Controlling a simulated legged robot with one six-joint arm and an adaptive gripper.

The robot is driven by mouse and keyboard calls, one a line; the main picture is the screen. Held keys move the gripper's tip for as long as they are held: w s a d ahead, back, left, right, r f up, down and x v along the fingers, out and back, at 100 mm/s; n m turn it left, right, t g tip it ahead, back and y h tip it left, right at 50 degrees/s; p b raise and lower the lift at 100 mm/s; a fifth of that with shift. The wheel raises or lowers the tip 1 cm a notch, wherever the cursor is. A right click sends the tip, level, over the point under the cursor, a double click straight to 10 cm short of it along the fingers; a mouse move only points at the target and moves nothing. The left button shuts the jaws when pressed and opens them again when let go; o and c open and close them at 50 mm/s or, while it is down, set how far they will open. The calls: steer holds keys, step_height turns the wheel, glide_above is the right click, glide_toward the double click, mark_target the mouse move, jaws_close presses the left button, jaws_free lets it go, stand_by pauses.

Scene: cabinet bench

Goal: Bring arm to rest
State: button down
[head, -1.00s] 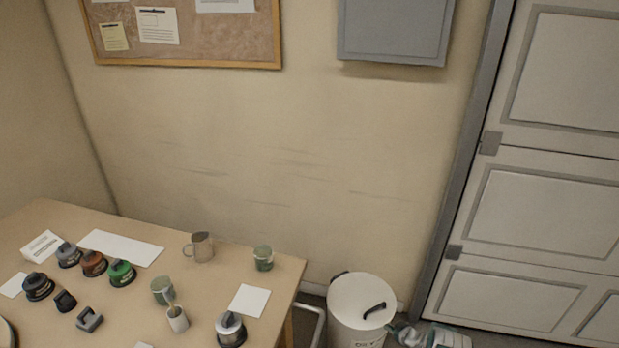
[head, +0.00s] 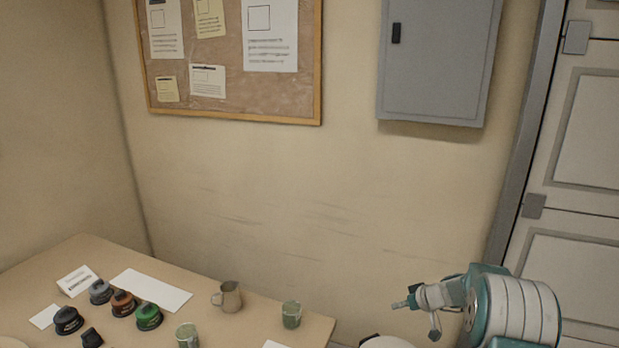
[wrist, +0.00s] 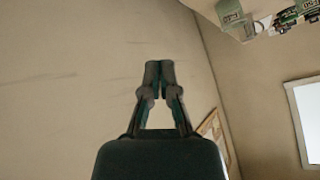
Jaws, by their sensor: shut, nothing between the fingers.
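My arm shows at the lower right of the head view, raised in front of the wall near the door. My gripper (head: 408,303) points left there, clear of the table's right end. In the wrist view my gripper (wrist: 159,68) has its fingertips together with nothing between them. Only bare wall lies behind the fingertips there.
The wooden table (head: 245,321) at the lower left holds a metal pitcher (head: 229,297), green cups (head: 291,314), several dark-based round items (head: 123,303) and white sheets (head: 152,290). A corkboard (head: 225,104) and grey wall cabinet (head: 437,85) hang above. A panelled door (head: 587,150) stands right.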

steer(key=s+a+r+m+g+h, duration=0.1)
steer(key=s+a+r, duration=0.4)
steer(key=s+r, duration=0.4)
steer(key=s+a+r+g+h, duration=0.1)
steer(key=s+a+r, duration=0.3)
steer(key=s+r, duration=0.5)
steer(key=s+r+m+h, duration=0.2)
steer(key=s, duration=1)
steer(key=s+r+m+t+h, duration=0.1)
steer(key=s+r+m+h, duration=0.1)
steer(key=s, duration=0.9)
steer(key=shift+s+a+r+h, duration=0.35)
steer(key=shift+h, duration=0.05)
